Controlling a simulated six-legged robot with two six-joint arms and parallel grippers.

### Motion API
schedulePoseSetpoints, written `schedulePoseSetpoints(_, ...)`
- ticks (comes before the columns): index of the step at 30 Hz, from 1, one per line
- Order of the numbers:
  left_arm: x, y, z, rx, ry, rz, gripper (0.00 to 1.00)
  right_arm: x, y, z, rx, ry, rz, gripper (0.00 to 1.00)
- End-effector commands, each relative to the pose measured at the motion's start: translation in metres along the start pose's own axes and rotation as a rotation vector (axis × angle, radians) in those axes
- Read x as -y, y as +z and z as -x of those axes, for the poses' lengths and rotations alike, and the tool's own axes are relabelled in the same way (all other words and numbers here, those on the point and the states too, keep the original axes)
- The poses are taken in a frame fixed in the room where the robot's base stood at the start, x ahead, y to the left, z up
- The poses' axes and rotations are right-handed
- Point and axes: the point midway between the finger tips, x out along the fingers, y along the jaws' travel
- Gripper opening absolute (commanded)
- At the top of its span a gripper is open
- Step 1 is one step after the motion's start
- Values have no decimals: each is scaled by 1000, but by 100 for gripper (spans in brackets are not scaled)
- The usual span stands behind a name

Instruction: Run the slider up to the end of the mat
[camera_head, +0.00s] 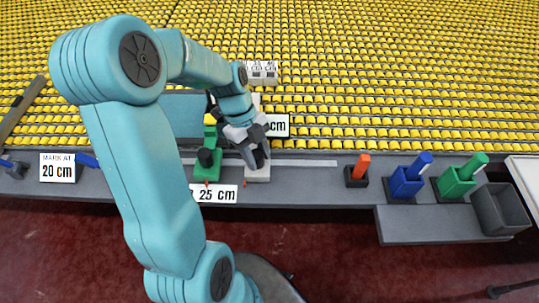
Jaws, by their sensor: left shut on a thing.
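My left gripper (257,158) reaches down to the grey bench and is shut on a pale grey block (258,175), which looks like the slider. The gripper hides the block's upper part. A thin light strip (305,163) runs along the bench to the right of the block. A green block with a black knob (206,165) stands just left of the gripper. I cannot make out a clear mat edge. My right gripper is not in view.
Signs read "20 cm" (57,168) and "25 cm" (214,194); another is partly hidden behind my arm. Orange (362,165), blue (408,180) and green (460,178) handled tools stand at the right, beside a grey bin (500,208). Yellow seat rows fill the background.

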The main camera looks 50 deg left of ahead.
Motion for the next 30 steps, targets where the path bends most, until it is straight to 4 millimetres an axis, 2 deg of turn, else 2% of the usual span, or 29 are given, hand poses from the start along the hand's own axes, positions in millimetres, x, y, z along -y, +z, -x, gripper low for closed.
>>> schedulePoseSetpoints(6, 1, 1, 2, 5, -3, -1, 0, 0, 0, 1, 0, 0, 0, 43)
schedulePoseSetpoints(7, 1, 1, 2, 5, -3, -1, 49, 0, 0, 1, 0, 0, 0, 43)
schedulePoseSetpoints(9, 1, 1, 2, 4, -2, -1, 65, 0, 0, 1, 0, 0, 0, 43)
schedulePoseSetpoints(17, 0, 0, 1, 2, 0, 0, 65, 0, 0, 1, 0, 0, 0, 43)
schedulePoseSetpoints(20, 1, 0, 7, 3, -2, 0, 65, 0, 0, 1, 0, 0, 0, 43)
schedulePoseSetpoints(23, 1, 0, 22, 5, -4, 0, 65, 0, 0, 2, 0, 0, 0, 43)
schedulePoseSetpoints(30, 1, 1, 86, 7, -7, 0, 65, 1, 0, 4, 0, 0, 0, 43)
